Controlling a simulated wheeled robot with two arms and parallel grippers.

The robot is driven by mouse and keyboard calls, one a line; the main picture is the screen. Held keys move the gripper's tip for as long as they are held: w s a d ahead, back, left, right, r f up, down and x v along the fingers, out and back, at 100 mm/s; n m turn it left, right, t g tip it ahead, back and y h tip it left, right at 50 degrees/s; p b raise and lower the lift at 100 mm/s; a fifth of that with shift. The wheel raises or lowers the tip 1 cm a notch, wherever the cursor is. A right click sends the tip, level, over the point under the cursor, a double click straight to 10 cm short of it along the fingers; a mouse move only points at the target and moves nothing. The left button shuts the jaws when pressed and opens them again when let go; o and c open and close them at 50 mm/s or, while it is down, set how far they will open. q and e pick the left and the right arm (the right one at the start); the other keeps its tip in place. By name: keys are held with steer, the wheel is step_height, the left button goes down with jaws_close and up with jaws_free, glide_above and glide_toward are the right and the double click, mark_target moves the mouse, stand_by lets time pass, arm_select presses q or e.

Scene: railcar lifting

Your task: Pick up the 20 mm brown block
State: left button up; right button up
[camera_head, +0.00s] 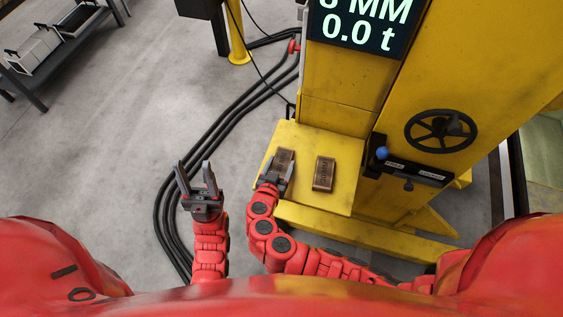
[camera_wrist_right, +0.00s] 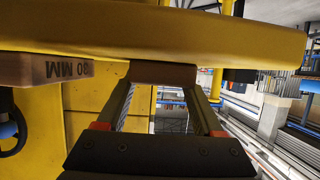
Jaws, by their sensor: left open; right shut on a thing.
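Two brown blocks are on a yellow shelf (camera_head: 312,200) of the yellow machine. My right gripper (camera_head: 277,172) is shut on the left brown block (camera_head: 285,155), which also shows between the fingers in the right wrist view (camera_wrist_right: 163,72). Its marking cannot be read, and it seems to be at the shelf surface. The other brown block (camera_head: 324,174) lies apart to its right; in the right wrist view, where the picture is upside down, this block (camera_wrist_right: 45,70) reads "30 MM". My left gripper (camera_head: 195,173) is open and empty, left of the shelf.
The yellow column carries a display (camera_head: 362,25) reading "0.0 t", a black handwheel (camera_head: 440,130) and a blue-knobbed lever (camera_head: 382,153). Black hoses (camera_head: 222,128) run along the floor left of the shelf. A dark bench (camera_head: 60,58) stands at the far left.

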steer(key=shift+c, duration=1.4)
steer(key=shift+r, duration=0.2)
